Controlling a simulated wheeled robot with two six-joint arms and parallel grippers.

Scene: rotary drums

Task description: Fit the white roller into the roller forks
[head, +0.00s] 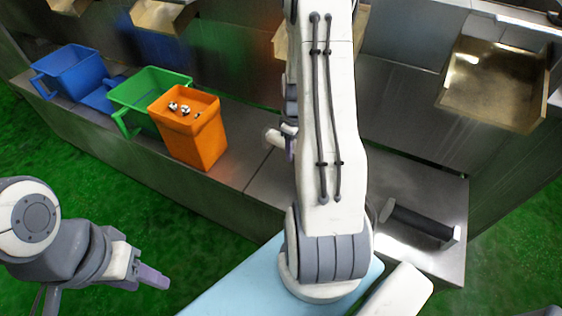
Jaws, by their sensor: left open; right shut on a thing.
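My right arm reaches up the middle of the head view, and its gripper (288,143) is mostly hidden behind the arm. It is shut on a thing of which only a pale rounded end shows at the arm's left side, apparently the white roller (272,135). It is over the steel bench, right of the orange bin. My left gripper (152,277) is open and empty at the lower left, over the green floor. A black roller (422,220) lies between two light end pieces on the bench at the right. I cannot make out any empty roller forks.
The steel bench (238,168) carries an orange bin (205,145) with several small black-and-white pieces, a green bin (125,93) and a blue bin (75,70). A brassy tray (490,85) juts out at the upper right. Bare bench lies right of the orange bin.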

